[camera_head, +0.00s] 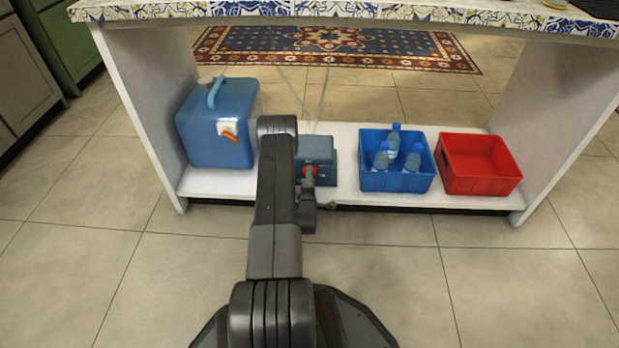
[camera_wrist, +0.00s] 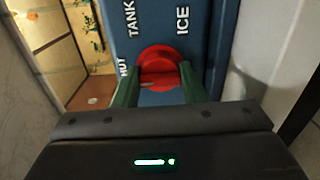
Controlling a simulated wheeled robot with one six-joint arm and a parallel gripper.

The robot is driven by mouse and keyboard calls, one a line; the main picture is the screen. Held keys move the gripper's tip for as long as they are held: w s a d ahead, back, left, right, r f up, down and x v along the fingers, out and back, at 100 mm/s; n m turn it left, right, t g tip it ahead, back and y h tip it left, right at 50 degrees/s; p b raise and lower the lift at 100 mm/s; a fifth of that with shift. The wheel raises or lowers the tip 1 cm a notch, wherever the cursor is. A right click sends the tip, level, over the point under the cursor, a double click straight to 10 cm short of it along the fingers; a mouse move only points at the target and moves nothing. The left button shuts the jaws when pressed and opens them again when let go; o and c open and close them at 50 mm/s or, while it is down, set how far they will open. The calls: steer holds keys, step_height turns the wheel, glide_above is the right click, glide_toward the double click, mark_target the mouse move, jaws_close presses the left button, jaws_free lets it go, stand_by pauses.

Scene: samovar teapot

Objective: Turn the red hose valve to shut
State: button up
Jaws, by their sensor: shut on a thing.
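The red hose valve (camera_wrist: 162,57) is a round red knob on the front of a blue-grey box (camera_wrist: 122,25). White lettering beside it reads "TANK", "ICE" and a partly hidden "HUT". My gripper (camera_wrist: 160,82) is shut on the knob, with one green finger at each side of it. The fingers and gripper body cover the lower part of the knob, and where its handle points is hard to tell. In the head view the box (camera_head: 318,150) sits on the low shelf, and a bit of the red valve (camera_head: 309,170) shows beside my arm.
On the white shelf (camera_head: 347,196), a blue water canister (camera_head: 205,140) with an orange tap stands left of the box. A blue crate (camera_head: 397,182) with bottles (camera_head: 393,142) and an empty red crate (camera_head: 480,185) stand to the right. A tiled counter top (camera_head: 350,12) hangs above. The floor in front is clear.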

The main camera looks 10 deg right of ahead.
steer(key=shift+s+f, duration=0.1)
steer(key=o, duration=1)
steer(key=p+v, duration=0.4)
steer(key=v, duration=0.9)
steer(key=shift+s, duration=0.35)
steer(key=shift+a, duration=0.1)
steer(key=b+x, duration=0.4)
steer(key=x, duration=1)
steer(key=shift+s, duration=0.2)
